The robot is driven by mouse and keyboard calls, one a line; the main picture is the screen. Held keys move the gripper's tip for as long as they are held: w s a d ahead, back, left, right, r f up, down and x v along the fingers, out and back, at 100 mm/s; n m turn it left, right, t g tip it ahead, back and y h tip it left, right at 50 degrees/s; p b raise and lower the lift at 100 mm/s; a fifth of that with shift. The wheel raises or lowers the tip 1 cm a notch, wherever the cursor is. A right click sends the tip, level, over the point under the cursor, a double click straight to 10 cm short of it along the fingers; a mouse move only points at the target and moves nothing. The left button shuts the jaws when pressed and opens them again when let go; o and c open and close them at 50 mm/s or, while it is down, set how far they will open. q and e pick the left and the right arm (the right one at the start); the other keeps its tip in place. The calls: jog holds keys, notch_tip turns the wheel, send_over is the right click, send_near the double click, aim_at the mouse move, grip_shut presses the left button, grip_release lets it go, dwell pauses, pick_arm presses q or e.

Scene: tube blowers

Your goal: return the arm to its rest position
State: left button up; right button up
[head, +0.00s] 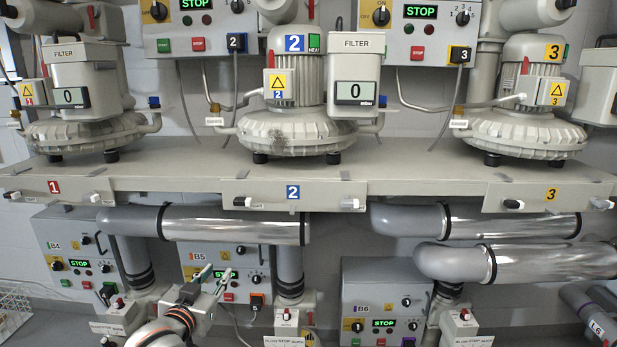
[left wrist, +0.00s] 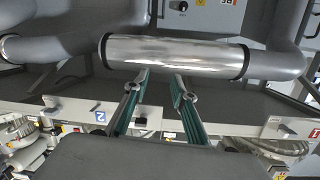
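My left gripper (head: 214,275) is at the lower left of the head view, in front of the lower control box marked B5 (head: 196,256). My left arm (head: 165,330) comes up from the bottom edge. In the left wrist view the two green-lined fingers of the left gripper (left wrist: 159,82) stand apart with nothing between them. A shiny metal pipe sleeve (left wrist: 170,52) shows beyond the fingertips, and I cannot tell how far off it is. My right gripper and right arm are in neither view.
Blowers, including blower 2 (head: 285,128), stand on a long grey shelf (head: 150,178). Below it run fat grey pipes with a metal sleeve (head: 235,224). Control boxes B4 (head: 72,240) and B6 (head: 385,285) flank B5. Small switch boxes stand low around the arm.

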pick_arm(q)
jog(key=s+d+f+m+g, duration=0.1)
jog(key=s+f, duration=0.7)
jog(key=f, duration=0.2)
jog(key=s+f+g, duration=0.2)
jog(key=s+f, duration=0.5)
jog(key=f, duration=0.3)
jog(key=s+f+g, duration=0.1)
jog(key=s+f, duration=0.4)
jog(key=s, duration=0.4)
jog(key=s+d+f+g+h, duration=0.1)
jog(key=s+f, duration=0.5)
jog(key=s, duration=0.3)
jog(key=shift+s+d+m, duration=0.15)
jog(key=shift+s+m, duration=0.05)
jog(key=shift+m, duration=0.2)
jog(key=shift+o, duration=0.3)
jog(key=shift+d, duration=0.1)
